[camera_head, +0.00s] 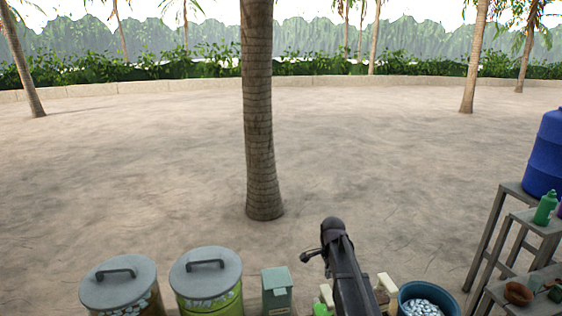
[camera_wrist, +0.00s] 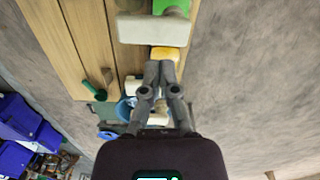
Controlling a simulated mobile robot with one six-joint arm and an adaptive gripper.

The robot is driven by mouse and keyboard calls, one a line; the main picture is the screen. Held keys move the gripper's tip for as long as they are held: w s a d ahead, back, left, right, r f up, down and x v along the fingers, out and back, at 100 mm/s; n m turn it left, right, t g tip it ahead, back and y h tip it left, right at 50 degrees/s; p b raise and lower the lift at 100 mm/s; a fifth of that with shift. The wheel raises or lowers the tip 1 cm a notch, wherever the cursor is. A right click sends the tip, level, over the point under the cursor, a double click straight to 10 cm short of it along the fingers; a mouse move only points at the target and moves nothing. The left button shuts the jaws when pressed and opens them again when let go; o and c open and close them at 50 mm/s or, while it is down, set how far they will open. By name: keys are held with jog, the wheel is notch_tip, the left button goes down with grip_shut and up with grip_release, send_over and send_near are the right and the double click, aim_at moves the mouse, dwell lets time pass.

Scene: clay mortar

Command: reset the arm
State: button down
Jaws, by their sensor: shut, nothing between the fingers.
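My gripper (camera_wrist: 160,70) shows in the wrist view, pointing up the picture, with its two grey fingertips together. It is shut and empty. Behind the fingertips are a yellow piece (camera_wrist: 165,53) and a wide whitish block (camera_wrist: 152,30); I cannot tell how far below the fingers they are. In the head view my dark arm rises at the bottom, right of centre, with a bent joint at its top. The gripper's fingers cannot be made out there.
Two lidded bins (camera_head: 118,285) (camera_head: 206,280), a green box (camera_head: 277,290) and a blue tub (camera_head: 430,292) of pale pieces line the front. A stepped shelf (camera_head: 512,220) with a blue barrel (camera_head: 546,155) stands right. A palm trunk (camera_head: 258,110) rises ahead; open sand surrounds it. Wooden planks (camera_wrist: 70,45) hold a green scoop (camera_wrist: 95,90).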

jog(key=s+f+n+b, duration=0.4)
jog(key=s+n, duration=0.3)
jog(key=s, duration=0.4)
jog(key=s+f+n+b, duration=0.5)
jog(key=s+n, duration=0.2)
jog(key=s, duration=0.4)
jog(key=shift+f, duration=0.4)
